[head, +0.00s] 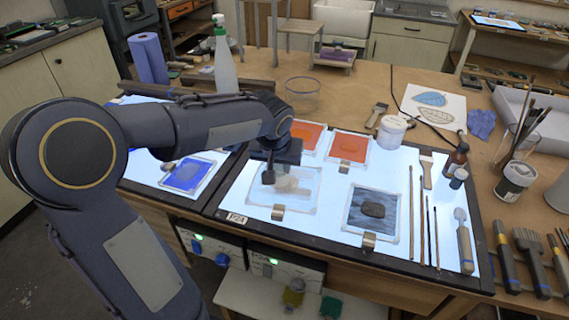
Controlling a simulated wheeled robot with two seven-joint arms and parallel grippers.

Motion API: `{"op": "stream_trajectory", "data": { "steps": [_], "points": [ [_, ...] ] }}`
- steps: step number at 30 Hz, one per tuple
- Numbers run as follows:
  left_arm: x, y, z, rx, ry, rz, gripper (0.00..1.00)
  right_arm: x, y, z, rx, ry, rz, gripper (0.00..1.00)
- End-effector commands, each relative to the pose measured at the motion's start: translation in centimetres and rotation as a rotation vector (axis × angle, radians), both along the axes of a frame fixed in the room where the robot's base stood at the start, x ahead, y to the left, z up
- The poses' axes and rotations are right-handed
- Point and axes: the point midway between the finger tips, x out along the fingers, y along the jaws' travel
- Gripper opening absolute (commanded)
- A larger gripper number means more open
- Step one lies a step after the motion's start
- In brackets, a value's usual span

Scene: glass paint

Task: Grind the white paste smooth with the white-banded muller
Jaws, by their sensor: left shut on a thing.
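My left gripper (269,175) comes in from the left and points down over a glass slab. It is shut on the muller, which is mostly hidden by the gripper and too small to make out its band. The slab (255,198) lies on the lit panel, clamped at its front edge. My right gripper is out of view.
Orange paint slabs (349,147) lie behind, a blue one (187,175) to the left, and a dark one (371,221) with a dark lump to the right.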

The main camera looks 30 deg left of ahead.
Motion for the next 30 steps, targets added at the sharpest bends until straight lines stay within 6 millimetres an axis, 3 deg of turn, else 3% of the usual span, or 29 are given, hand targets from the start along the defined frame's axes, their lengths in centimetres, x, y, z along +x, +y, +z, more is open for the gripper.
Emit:
{"op": "stream_trajectory", "data": {
  "steps": [5,15,30],
  "points": [
    [-0.8,0.2,-0.1,0.000,0.003,0.000,0.04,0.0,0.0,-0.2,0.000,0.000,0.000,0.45],
    [-1.5,-1.4,-0.4,-0.001,0.004,-0.001,0.04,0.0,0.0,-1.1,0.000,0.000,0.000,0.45],
    [-0.7,-3.6,-0.2,-0.001,0.005,-0.002,0.04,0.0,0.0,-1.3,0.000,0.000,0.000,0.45]
  ]
}}
